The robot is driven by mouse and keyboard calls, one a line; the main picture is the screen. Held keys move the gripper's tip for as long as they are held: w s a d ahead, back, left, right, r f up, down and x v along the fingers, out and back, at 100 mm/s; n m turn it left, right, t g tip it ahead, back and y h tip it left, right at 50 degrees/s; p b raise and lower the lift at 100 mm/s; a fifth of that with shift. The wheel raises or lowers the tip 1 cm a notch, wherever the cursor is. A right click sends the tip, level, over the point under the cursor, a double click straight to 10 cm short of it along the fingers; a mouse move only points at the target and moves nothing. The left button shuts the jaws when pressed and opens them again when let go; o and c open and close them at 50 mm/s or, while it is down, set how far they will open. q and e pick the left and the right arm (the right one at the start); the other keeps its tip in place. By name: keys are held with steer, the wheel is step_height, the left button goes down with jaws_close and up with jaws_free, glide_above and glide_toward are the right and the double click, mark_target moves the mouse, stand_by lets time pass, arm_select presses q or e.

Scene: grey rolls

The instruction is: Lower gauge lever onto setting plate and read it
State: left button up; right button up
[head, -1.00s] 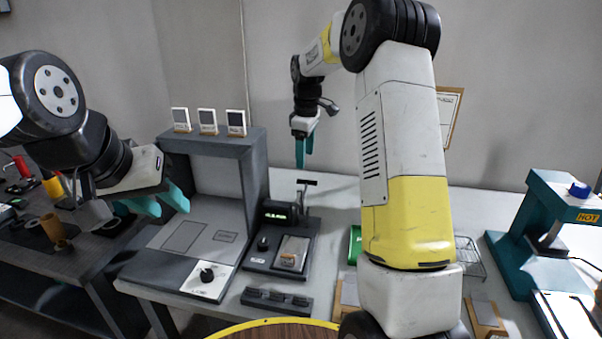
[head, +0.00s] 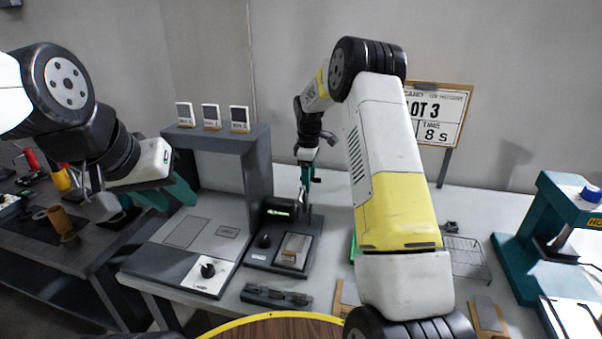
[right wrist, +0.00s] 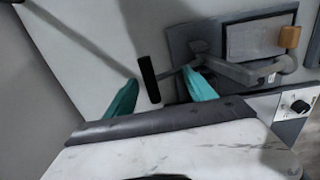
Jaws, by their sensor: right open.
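The gauge (head: 285,238) stands on the bench with a lit green display (head: 280,207). The setting plate (head: 293,250) is a light plate at its front, with a small tan block at its edge. The gauge lever shows in the right wrist view as a black handle (right wrist: 148,78) on a grey rod, raised at the gauge's back. My right gripper (head: 306,180) is open at the lever. In the right wrist view, its teal fingers (right wrist: 162,92) stand on either side of the handle, with gaps. My left gripper (head: 182,192) is open and empty at the left. The display's digits are too small to read.
A grey booth (head: 258,160) with a dial stands left of the gauge, three small framed cards on top. A low black rack (head: 276,296) lies in front. A wire basket (head: 465,257) and a teal press (head: 540,235) are right. A lot board (head: 440,112) stands behind.

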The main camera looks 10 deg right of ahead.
jaws_close()
stand_by(0.4)
steer(key=shift+r, duration=0.1)
